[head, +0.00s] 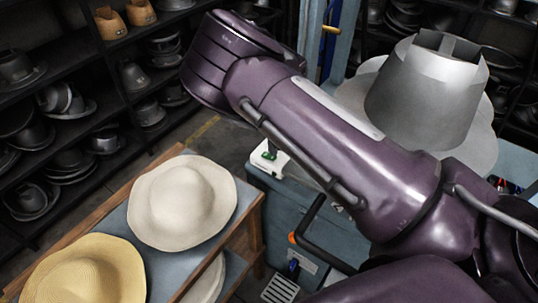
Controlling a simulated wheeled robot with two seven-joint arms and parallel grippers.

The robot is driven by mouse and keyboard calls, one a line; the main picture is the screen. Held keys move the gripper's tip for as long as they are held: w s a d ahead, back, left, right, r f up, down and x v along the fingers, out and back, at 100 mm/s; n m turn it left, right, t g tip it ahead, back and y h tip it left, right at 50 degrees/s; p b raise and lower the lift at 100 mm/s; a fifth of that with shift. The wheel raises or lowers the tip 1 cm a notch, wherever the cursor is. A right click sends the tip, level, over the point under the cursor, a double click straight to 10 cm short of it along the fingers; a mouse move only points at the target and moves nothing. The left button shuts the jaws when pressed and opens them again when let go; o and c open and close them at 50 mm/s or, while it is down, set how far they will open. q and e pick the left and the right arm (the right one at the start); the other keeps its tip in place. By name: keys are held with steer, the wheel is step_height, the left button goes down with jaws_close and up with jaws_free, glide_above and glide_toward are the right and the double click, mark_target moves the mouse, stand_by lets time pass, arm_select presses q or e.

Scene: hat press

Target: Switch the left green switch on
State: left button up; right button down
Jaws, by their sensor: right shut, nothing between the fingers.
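A small white fitting with a green part, which looks like the left green switch (269,154), sits on the top left corner of the blue-grey machine cabinet (285,205). It is too small to tell its on or off position. My purple right arm crosses the view from the lower right to the upper left, passing to the right of the switch and above it in the picture. The fingers of my right gripper do not show; the arm hides much of the cabinet top. My left gripper is not in view.
A large metal press cone (428,95) stands at the right. Small coloured controls (505,185) show beyond my arm. A black bent handle (312,240) with an orange band is in front of the cabinet. A wooden-edged table (160,270) holds a cream hat (182,200) and a straw hat (88,275).

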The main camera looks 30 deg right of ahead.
steer(key=shift+f+b, duration=0.6)
steer(key=shift+f, duration=0.5)
stand_by(0.5)
steer(key=shift+s+r, duration=0.1)
step_height(320, 180, up, 2)
steer(key=shift+r+p, duration=0.1)
steer(key=shift+p, duration=1)
step_height(320, 180, up, 5)
steer(key=p, duration=0.4)
steer(key=shift+f, duration=0.2)
